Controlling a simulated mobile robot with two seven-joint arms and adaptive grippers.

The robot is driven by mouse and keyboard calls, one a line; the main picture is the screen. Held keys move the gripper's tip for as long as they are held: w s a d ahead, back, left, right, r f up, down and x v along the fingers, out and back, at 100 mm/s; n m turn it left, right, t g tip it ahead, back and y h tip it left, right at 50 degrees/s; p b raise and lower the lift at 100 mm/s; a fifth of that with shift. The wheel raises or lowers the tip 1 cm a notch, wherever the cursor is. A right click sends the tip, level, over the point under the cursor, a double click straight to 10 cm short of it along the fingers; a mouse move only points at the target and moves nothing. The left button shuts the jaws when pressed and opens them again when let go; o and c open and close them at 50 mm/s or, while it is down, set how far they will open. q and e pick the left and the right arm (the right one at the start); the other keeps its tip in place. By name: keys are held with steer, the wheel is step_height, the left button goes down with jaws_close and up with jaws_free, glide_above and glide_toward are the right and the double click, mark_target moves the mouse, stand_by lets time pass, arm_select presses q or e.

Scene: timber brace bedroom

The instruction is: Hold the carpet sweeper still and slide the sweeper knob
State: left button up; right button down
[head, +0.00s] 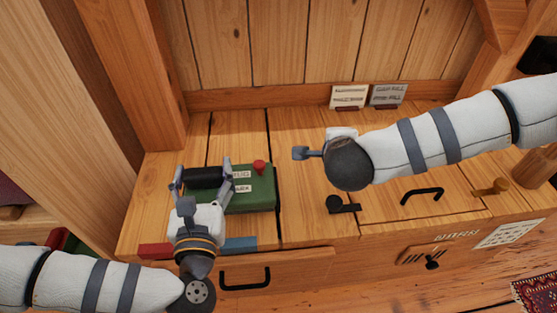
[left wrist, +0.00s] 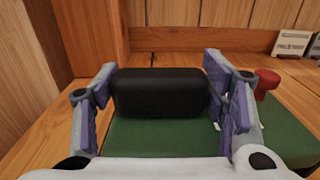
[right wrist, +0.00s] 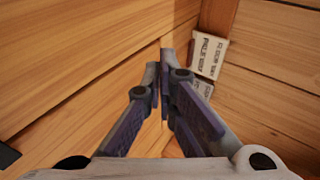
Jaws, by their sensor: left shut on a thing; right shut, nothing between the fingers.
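The carpet sweeper (head: 257,198) is a green box on the wooden top, with a black grip and pale labels. Its red sweeper knob (head: 260,167) stands up at the far edge and also shows in the left wrist view (left wrist: 266,84). My left gripper (head: 203,179) has its fingers at both ends of the black grip (left wrist: 160,93) and is shut on it. My right gripper (head: 299,153) is shut and empty, to the right of the red knob and apart from it. In the right wrist view its fingertips (right wrist: 165,62) meet; the sweeper is not seen there.
Two small cards (head: 348,96) stand at the back wall. A black latch (head: 343,205), a black handle (head: 422,195) and a brass-coloured peg (head: 490,187) sit right of the sweeper. A timber post (head: 130,75) rises at the left. Bare wood lies between sweeper and back wall.

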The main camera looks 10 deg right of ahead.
mark_target(260, 169)
steer(key=shift+s+a+f+n+t+y, duration=0.1)
steer(key=shift+a+f+n+t+y, duration=0.1)
steer(key=shift+n+t, duration=0.3)
steer(key=shift+s+a+f+n+t+y, duration=0.1)
steer(key=shift+a+n+t+y, duration=0.1)
steer(key=shift+n+t, duration=0.3)
steer(key=s+a+n+t+y, duration=0.2)
steer(key=a+y, duration=0.1)
steer(key=s+a+r+n+t+y, duration=0.1)
steer(key=s+a+n+t+y, duration=0.1)
steer(key=s, duration=0.1)
steer(key=shift+s+a+r+t+y, duration=0.1)
steer(key=shift+s+a+t+y, duration=0.2)
steer(key=shift+a+y, duration=0.1)
steer(key=s+y, duration=0.1)
steer(key=s, duration=0.1)
steer(key=s+a+n+y, duration=0.1)
steer(key=s, duration=0.1)
steer(key=s+a+f+n+y, duration=0.1)
steer(key=s, duration=0.2)
steer(key=shift+s+y, duration=0.1)
steer(key=shift+y, duration=0.3)
steer(key=shift+n, duration=0.3)
steer(key=x, duration=1)
steer(key=shift+r, duration=0.15)
